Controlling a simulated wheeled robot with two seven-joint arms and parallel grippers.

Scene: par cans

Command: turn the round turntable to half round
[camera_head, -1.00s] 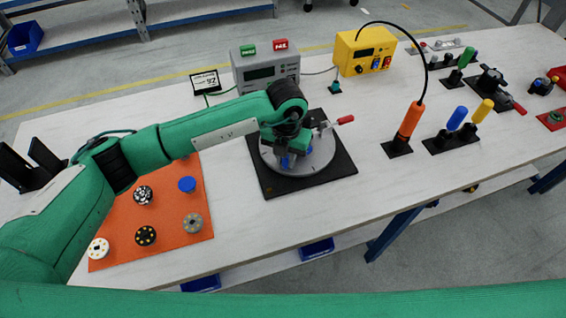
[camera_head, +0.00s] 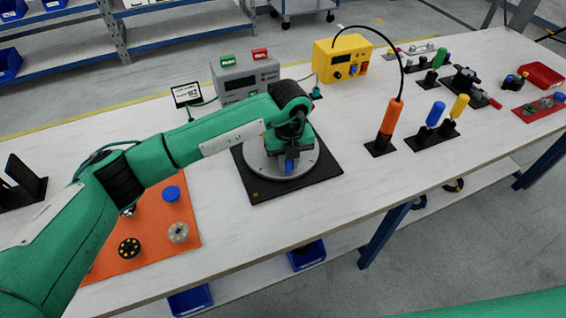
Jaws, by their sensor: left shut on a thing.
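My left gripper (camera_head: 291,163) points down at the disc and is shut on a part of the turntable. A blue piece shows at the fingertips, but its exact shape is hidden. The wrist covers the back of the disc. My right gripper is not in view.
An orange mat (camera_head: 186,224) with round parts lies front left. A grey meter box (camera_head: 244,76) and a yellow box (camera_head: 341,60) stand behind. An orange tool (camera_head: 391,118) and blue and yellow handles (camera_head: 459,106) stand to the right. The bench before the turntable is clear.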

